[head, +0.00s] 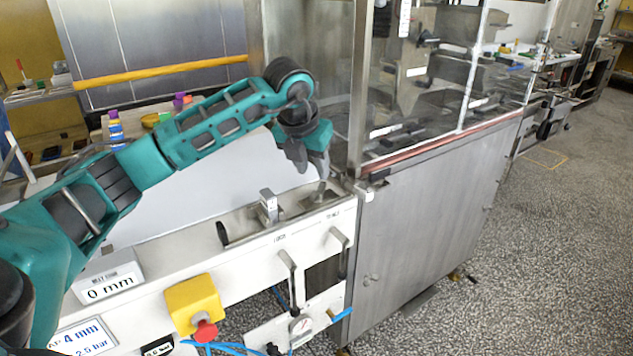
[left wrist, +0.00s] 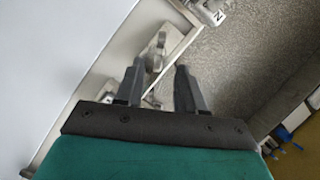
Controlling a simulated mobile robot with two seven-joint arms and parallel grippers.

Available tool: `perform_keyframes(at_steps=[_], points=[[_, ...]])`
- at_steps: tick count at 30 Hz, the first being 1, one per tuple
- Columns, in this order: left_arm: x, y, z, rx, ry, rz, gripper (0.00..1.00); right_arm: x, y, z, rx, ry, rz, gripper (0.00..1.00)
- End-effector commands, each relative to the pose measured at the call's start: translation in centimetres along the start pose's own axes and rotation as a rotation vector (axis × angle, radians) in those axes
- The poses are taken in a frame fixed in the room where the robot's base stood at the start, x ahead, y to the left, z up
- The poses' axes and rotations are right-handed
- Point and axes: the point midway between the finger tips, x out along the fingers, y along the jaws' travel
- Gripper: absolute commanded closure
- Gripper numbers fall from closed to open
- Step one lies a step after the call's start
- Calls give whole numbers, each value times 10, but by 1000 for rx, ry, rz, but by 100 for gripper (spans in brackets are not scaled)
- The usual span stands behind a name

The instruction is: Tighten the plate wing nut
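A small grey metal piece that looks like the plate wing nut (head: 320,190) stands on a flat plate (head: 312,203) at the right end of the white machine ledge. My left gripper (head: 311,170) points down just above it. In the left wrist view the fingers (left wrist: 160,77) are apart with nothing clearly between them. A grey upright piece (left wrist: 157,50), perhaps the wing nut, shows beyond the fingertips, nearer the left finger. Contact cannot be told. The nut's wings are too small to make out. My right gripper is not in view.
A metal block (head: 268,206) stands on the ledge left of the plate. Levers (head: 289,275) hang on the front, with a yellow box and red button (head: 195,306) lower left. A glass-walled steel cabinet (head: 430,215) stands close on the right.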

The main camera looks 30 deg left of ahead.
Motion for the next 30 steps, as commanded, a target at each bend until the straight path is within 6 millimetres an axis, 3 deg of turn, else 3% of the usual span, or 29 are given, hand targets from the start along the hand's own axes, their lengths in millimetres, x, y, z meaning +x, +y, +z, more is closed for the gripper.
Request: perform_keyframes(at_steps=[3, 9, 22, 30], points=[[25, 0, -1, -2, 4, 0, 62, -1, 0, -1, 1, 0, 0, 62], [52, 0, 0, -1, 2, 0, 62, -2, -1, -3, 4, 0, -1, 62], [61, 0, 0, 1, 0, 0, 62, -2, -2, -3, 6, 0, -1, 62], [61, 0, 0, 1, 0, 0, 88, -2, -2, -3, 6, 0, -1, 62]])
